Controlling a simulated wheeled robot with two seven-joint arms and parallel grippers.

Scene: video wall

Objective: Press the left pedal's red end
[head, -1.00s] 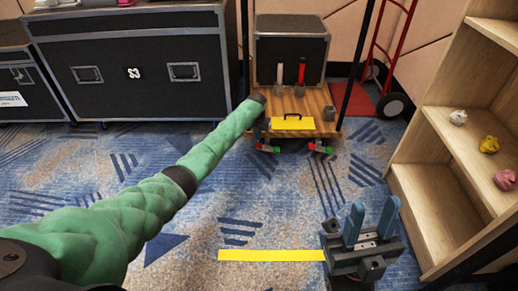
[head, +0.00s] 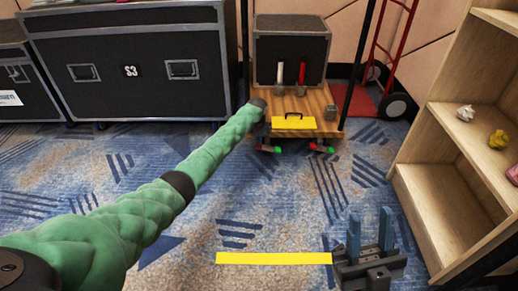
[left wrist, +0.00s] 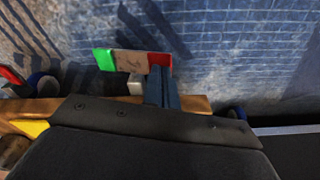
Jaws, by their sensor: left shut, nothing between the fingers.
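The left pedal (head: 270,149) is low in front of the wooden cart. In the left wrist view it has a green end (left wrist: 103,59), a brownish middle and a red end (left wrist: 160,60). My left gripper (left wrist: 160,80) is shut and empty, its blue fingertips at the near edge of the red end. I cannot tell whether they touch it. In the head view my left gripper (head: 263,132) hangs at the cart's left front corner and hides part of the pedal. My right gripper (head: 370,232) is open and empty, far from the pedals, near the yellow floor strip.
A second pedal (head: 321,148) sits to the right. The cart (head: 325,123) carries a yellow case (head: 293,123), a white lever (head: 280,75) and a red lever (head: 301,74). A shelf (head: 440,190) stands at right, black cases (head: 128,70) at back left. The carpet between is clear.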

